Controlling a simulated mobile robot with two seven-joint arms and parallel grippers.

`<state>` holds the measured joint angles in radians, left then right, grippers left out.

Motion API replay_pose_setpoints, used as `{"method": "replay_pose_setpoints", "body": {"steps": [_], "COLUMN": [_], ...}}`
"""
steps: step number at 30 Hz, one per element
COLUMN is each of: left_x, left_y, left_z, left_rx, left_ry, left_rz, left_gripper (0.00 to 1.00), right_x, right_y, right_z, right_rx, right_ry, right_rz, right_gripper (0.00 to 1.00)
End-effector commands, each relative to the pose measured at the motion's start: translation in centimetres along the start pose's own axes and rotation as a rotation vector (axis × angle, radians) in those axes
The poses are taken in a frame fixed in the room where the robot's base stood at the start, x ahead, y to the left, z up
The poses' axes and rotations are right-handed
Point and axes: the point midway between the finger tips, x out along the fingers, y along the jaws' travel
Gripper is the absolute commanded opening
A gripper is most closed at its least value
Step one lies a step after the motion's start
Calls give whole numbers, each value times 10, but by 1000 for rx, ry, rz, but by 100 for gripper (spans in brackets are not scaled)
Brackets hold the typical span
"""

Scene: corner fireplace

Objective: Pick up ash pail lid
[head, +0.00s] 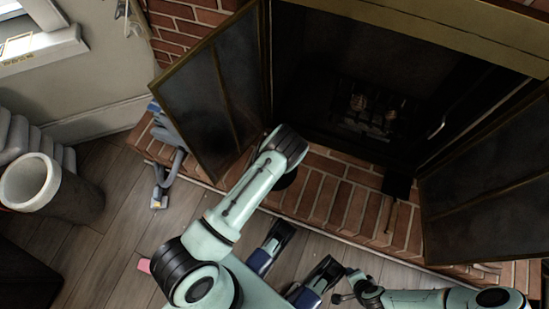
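I cannot make out the ash pail lid with certainty. A dark, partly hidden shape (287,181) shows on the brick hearth just under the bend of my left arm; I cannot tell if it is the lid. My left arm folds back from that bend toward the bottom of the view. My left gripper (294,263) is at the bottom middle, with its two dark fingers wide apart and nothing seen between them. My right gripper (352,287) is at the bottom right, seen small and dark; its opening is unclear.
The fireplace (345,105) has two open screen doors, left (205,95) and right (490,205). A shovel-like tool (397,187) lies on the brick hearth (335,195). A light-rimmed open bin (60,195) stands at the left. Wooden floor (115,215) is clear beside it.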

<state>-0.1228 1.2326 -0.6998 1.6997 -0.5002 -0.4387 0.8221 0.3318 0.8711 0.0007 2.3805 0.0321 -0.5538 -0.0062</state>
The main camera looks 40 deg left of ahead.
Motion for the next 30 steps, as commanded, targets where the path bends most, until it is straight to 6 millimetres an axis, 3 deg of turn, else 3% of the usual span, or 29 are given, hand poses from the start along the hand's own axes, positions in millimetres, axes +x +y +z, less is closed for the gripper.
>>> {"method": "replay_pose_setpoints", "body": {"steps": [8, 14, 15, 25, 30], "left_x": [3, 3, 3, 0, -13], "left_y": [0, 0, 0, 0, 0], "left_z": [-1, 0, 0, -2, -8], "left_rx": [-1, -1, -1, -1, -2], "left_ry": [0, 0, 0, 1, 3], "left_rz": [-1, -1, -1, 0, 0], "left_gripper": [64, 2, 0, 0, 0], "right_x": [2, 1, 1, 0, -7], "right_y": [2, 2, 2, 1, -5], "right_z": [3, 3, 3, 2, -6], "right_rx": [3, 3, 3, 2, -5], "right_ry": [-11, -10, -10, -6, 21], "right_rz": [4, 4, 4, 3, -9], "right_gripper": [53, 53, 53, 53, 53]}}
